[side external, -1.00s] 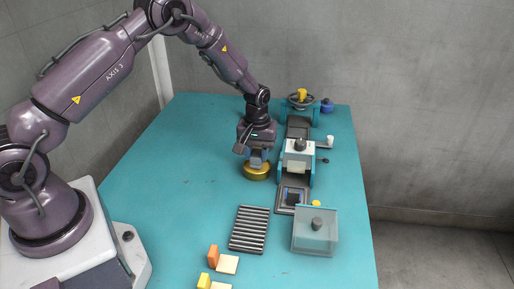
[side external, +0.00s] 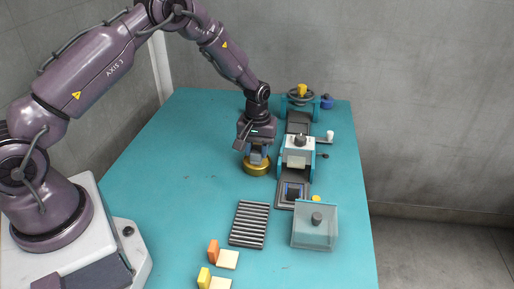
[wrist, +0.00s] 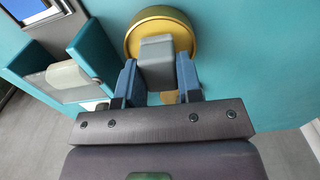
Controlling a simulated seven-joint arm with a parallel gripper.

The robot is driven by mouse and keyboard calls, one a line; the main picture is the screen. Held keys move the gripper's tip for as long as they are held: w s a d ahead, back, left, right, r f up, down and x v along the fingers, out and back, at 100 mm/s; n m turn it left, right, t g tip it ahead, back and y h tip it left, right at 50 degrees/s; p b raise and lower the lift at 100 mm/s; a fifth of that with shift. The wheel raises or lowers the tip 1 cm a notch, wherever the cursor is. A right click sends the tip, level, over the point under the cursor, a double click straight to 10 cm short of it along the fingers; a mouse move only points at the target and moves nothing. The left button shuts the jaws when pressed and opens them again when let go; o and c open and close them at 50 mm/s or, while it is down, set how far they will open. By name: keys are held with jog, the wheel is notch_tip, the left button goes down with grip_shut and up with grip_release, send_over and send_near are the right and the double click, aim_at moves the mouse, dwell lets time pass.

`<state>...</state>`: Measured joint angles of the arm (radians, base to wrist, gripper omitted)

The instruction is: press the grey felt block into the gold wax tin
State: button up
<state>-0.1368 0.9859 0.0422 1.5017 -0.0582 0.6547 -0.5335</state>
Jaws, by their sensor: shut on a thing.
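The gold wax tin (side external: 257,168) is a round, shallow tin standing on the teal table, left of the press-like machine. It also shows at the top of the wrist view (wrist: 134,36). My gripper (side external: 257,156) is above the tin, pointing down. Its two blue fingers are shut on the grey felt block (wrist: 156,62), one on each side. The block hangs below the fingertips over the tin's opening. I cannot tell whether the block's lower face touches the wax, as it is hidden.
The machine with a white-topped housing (side external: 299,152) stands close right of my gripper. A ribbed rack (side external: 249,224) and a clear box (side external: 315,228) lie nearer the front. The left table area is clear.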

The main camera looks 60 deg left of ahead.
aim_at(257, 149)
jog(key=shift+f, duration=0.45)
dwell(1.0)
jog(key=shift+r, duration=0.1)
jog(key=shift+r, duration=3.45)
